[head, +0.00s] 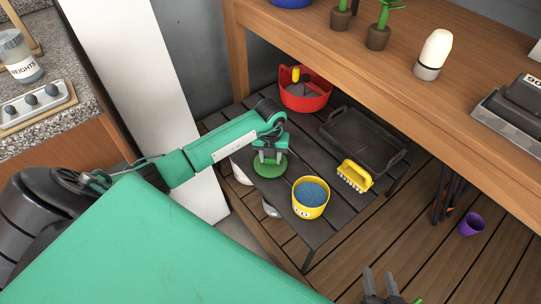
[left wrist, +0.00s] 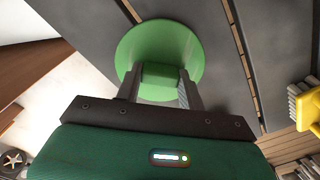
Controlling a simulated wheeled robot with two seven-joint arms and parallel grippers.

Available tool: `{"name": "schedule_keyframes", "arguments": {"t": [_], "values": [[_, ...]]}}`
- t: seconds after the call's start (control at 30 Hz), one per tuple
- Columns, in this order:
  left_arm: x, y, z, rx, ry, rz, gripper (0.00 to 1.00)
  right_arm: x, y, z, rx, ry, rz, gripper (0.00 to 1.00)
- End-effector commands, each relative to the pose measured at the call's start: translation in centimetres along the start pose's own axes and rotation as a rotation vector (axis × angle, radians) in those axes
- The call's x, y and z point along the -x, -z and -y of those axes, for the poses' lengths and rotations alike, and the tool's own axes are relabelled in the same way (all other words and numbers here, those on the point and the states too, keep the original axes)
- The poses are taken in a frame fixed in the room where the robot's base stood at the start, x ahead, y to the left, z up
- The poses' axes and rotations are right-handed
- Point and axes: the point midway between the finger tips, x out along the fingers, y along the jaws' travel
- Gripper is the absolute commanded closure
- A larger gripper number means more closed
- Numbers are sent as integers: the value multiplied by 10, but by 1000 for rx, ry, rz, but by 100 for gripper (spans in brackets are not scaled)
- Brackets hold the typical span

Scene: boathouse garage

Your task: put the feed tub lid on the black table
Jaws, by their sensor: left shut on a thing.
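The feed tub lid is a round green disc (head: 268,167) with a block-like green grip on top. My left gripper (head: 270,156) is shut on that grip. The left wrist view shows the lid (left wrist: 187,45) beyond the fingers (left wrist: 160,88), with dark slats behind it. The black table (head: 327,226) is low and slatted, and the lid is over its left part. I cannot tell whether the lid touches the slats. My right gripper (head: 382,283) shows at the bottom edge of the head view, partly cut off, its fingers apart and empty.
On the black table are a yellow bucket (head: 310,209) with blue contents, a yellow brush (head: 354,176), a black tray (head: 360,144) and a red tub (head: 304,99). A wooden workbench (head: 400,75) overhangs behind. A purple cup (head: 472,224) is on the floor.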

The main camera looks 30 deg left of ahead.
Motion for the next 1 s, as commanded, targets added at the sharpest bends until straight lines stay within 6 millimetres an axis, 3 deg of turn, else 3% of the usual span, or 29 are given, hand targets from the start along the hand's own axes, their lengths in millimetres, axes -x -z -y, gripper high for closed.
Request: {"name": "schedule_keyframes", "arguments": {"t": [0.8,0.83,0.93,1.0], "values": [[-7,0,0,0,-1,-1,83,-1,-2,1,-1,3,-9,64],[-6,0,0,0,0,0,55,-1,-2,1,-1,3,-9,64],[-6,0,0,0,0,0,36,-1,-2,1,-1,3,-9,64],[-6,0,0,0,0,-1,36,-1,-2,1,-1,3,-9,64]]}}
